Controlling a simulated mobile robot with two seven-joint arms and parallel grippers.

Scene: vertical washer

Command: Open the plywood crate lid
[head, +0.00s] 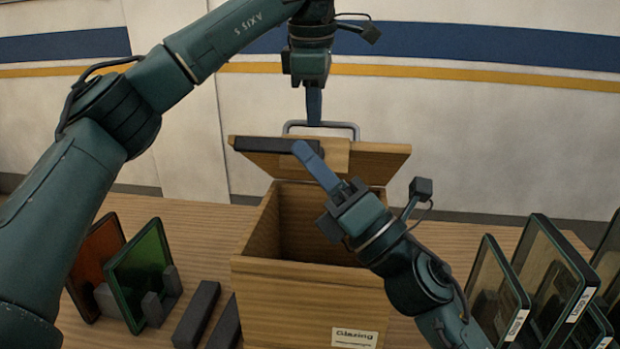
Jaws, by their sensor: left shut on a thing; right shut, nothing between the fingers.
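The plywood crate (310,295) stands on the table with its lid (375,162) raised and tilted back at the far side. The dark interior shows below the lid. A grey metal handle (352,127) sticks up at the lid's upper edge. My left gripper (314,120) points down from above and is shut on the handle; its fingertips overlap the bar. My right gripper (302,149) is shut and empty, reaching over the crate opening from the lower right. Its tip overlaps the lid's face in the picture; I cannot tell whether it touches.
An orange pane (92,262) and a green pane (140,268) stand in grey holders at the left. Dark grey bars (196,314) lie beside the crate. Several dark framed panes (552,268) stand at the right. A pale wall with a blue stripe (480,45) is behind the table.

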